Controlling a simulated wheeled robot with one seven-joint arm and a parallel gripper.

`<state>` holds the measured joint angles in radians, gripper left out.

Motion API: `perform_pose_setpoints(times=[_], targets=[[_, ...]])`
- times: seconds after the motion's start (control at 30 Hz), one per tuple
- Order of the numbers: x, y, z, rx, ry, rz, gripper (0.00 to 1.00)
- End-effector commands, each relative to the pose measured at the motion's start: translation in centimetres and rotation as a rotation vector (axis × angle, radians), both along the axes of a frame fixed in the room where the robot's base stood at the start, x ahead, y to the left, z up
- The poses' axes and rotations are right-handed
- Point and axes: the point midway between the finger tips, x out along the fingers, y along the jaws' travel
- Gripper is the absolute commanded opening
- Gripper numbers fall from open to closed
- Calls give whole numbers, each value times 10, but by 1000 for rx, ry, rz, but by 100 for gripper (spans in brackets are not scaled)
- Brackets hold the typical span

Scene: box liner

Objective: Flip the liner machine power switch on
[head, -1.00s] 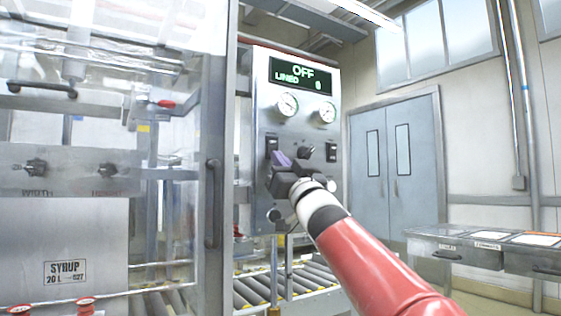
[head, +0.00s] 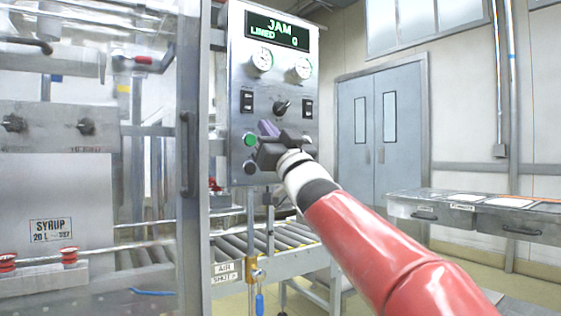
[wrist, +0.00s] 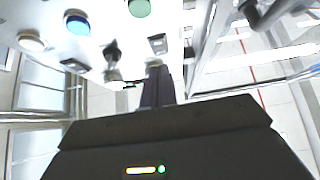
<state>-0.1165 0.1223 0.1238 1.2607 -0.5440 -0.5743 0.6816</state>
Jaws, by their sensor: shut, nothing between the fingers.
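The liner machine's control panel (head: 272,80) stands upright ahead, its display (head: 278,30) reading "JAM" and "LINED 0". A black rocker switch (head: 247,101) sits at its left, another (head: 308,107) at its right, with a black knob (head: 281,106) between them. I cannot read which is the power switch. My gripper (head: 267,128) is shut and empty, its purple fingers just below and right of the left rocker, apparently clear of it. The wrist view shows the fingers (wrist: 154,80) pointing at the panel near one rocker (wrist: 158,44).
A green button (head: 249,139) and a dark knob (head: 250,167) are left of my gripper. Two gauges (head: 262,60) are above. A clear guarded frame with a post (head: 193,150) stands left. A roller conveyor (head: 285,238) runs below; a tray bench (head: 470,215) is right.

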Motion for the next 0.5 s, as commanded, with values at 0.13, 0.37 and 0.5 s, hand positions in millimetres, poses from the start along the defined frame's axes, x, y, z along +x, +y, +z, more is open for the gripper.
perform_pose_setpoints(times=[0.13,0.37,0.5], targets=[[-15,-10,-25,-1,1,-1,0],[-28,-19,-43,1,-1,0,0],[-29,-20,-45,1,0,-1,0]])
